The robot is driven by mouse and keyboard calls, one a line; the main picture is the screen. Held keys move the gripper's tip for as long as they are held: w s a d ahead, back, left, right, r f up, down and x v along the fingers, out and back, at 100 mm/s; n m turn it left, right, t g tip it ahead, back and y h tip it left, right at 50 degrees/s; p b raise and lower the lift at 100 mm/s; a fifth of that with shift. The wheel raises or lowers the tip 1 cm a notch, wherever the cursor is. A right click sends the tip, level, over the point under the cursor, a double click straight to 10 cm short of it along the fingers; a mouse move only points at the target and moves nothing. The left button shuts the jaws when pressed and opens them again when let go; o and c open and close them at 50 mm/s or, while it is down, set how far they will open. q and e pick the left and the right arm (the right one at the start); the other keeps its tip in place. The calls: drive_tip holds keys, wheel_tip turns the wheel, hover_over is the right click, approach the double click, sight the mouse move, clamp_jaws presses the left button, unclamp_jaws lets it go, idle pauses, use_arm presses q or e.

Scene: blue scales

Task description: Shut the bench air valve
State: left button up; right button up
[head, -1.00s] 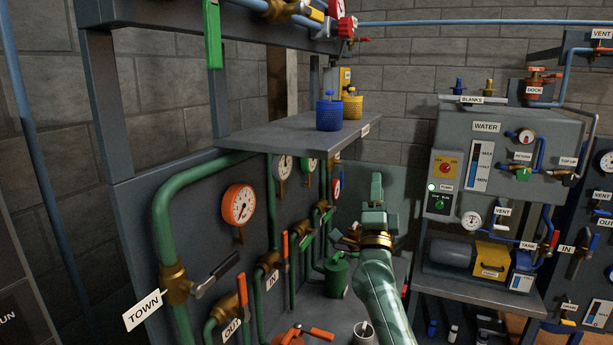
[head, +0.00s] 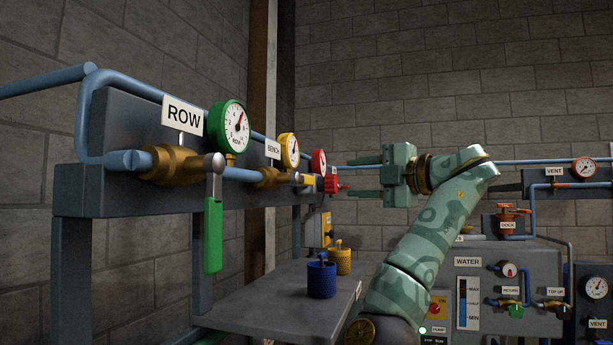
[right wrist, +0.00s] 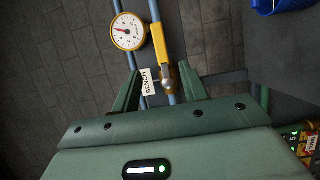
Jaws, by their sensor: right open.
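My right gripper (head: 352,177) is open and empty, fingers pointing left toward the valve. In the right wrist view its fingers (right wrist: 160,75) stand to both sides of the lever's pivot end, and I see no contact. My left gripper is out of view.
The ROW valve's green lever (head: 213,235) hangs down at the left, under a green gauge (head: 229,127). A red valve handle (head: 333,184) sits close to my right fingertips. Blue (head: 321,280) and yellow (head: 340,261) pots stand on the shelf (head: 262,305) below.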

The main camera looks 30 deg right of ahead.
sight(309, 180)
drive_tip(key=p+x, duration=0.6)
drive_tip(key=x, duration=0.6)
drive_tip(key=shift+w+a, duration=0.15)
drive_tip(key=shift+w, duration=0.25)
drive_tip(key=shift+w+a+f, duration=0.1)
drive_tip(key=shift+w+a, duration=0.05)
drive_tip(key=shift+w, duration=0.2)
clamp_jaws()
